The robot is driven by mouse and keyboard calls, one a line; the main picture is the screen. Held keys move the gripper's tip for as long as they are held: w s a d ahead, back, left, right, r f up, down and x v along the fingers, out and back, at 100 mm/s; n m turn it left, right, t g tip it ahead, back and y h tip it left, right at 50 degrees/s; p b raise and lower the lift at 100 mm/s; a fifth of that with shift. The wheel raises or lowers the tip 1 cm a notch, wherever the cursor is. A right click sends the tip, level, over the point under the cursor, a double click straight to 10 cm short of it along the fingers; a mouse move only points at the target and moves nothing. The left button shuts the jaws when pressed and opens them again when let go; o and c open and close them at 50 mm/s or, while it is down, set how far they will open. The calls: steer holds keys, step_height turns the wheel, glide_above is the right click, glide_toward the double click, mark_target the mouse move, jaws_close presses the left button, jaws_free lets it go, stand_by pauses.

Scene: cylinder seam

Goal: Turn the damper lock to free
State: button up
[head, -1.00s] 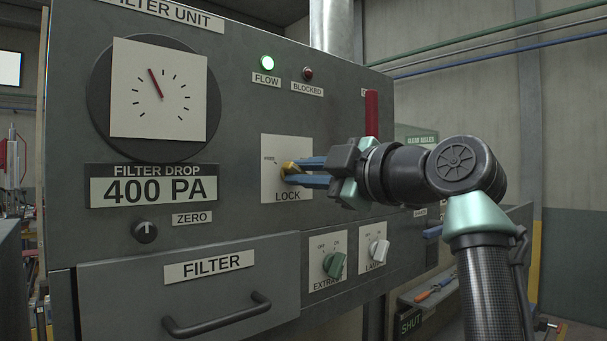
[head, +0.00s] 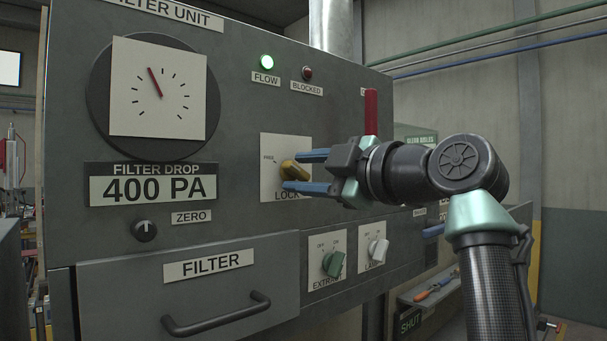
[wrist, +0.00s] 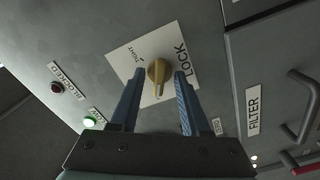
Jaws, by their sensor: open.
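The damper lock is a yellow knob (head: 294,170) on a white square plate (head: 271,190) marked LOCK, on the front of the filter unit. A small mark reading FREE shows at the plate's left in the head view. In the wrist view the knob (wrist: 158,72) is near the middle, its narrow end towards the picture's bottom. My gripper (head: 298,171) is open, its two blue fingers above and below the knob in the head view. In the wrist view its fingers (wrist: 159,77) stand on either side of the knob with gaps.
A dial gauge (head: 158,88) and a 400 PA display (head: 153,190) are at the left. The green FLOW lamp (head: 267,62) is lit; the BLOCKED lamp (head: 307,73) is dark. A red handle (head: 371,112) stands behind my gripper. Two small knobs and the filter drawer handle (head: 217,314) are below.

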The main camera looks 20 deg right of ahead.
steer(key=b+v, duration=0.5)
steer(key=v, duration=0.7)
steer(key=shift+s, duration=0.35)
steer(key=shift+d, duration=0.15)
steer(key=w+a+f+m+t+h, duration=0.2)
steer(key=a+f+m+t, duration=0.1)
steer(key=a+m, duration=0.3)
steer(key=w+a+f+m+t+h, duration=0.2)
steer(key=a+f+m, duration=0.1)
steer(key=a, duration=0.5)
steer(key=s+a+m+t+h, duration=0.2)
steer(key=s+a+m+t, duration=0.3)
steer(key=s, duration=0.8)
steer(key=a+m, duration=0.2)
steer(key=a, duration=0.2)
steer(key=shift+s+a+r, duration=0.15)
steer(key=shift+s+r, duration=0.05)
steer(key=shift+s, duration=0.1)
